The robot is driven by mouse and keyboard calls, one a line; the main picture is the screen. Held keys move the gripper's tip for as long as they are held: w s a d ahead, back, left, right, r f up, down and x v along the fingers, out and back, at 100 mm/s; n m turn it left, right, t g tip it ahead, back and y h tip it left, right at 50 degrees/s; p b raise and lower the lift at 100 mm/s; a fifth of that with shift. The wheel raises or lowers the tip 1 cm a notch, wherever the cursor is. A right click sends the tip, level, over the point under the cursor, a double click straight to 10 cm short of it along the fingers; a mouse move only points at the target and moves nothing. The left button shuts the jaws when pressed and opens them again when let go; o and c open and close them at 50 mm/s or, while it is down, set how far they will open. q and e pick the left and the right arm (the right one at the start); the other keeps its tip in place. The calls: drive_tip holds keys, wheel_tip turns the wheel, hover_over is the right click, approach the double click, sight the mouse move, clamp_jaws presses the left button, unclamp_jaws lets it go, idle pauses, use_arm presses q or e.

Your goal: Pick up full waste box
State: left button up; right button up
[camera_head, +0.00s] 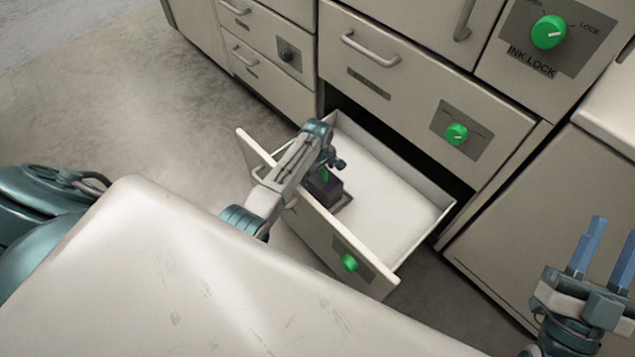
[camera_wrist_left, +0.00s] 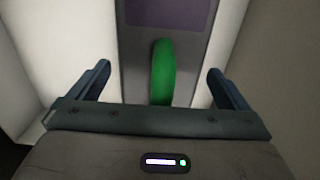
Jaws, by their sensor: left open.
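The waste box (camera_head: 325,187) is a small dark box with a green handle. It sits inside the open drawer (camera_head: 385,208), near the drawer's front panel, partly hidden by my left arm. My left gripper (camera_head: 332,160) is over the box, pointing down into the drawer. In the left wrist view, the box's grey face (camera_wrist_left: 138,55) with a purple patch lies ahead, and the upright green handle (camera_wrist_left: 163,70) stands between the open fingers, with gaps on both sides. My right gripper (camera_head: 606,240) is at the lower right, its blue fingers apart and empty.
The drawer is otherwise bare and white inside. Its front has a green knob (camera_head: 348,262). Bare concrete floor (camera_head: 130,95) is clear at left.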

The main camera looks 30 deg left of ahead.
use_arm(q)
drive_tip(key=c, duration=2.1)
drive_tip(key=shift+r, duration=0.1)
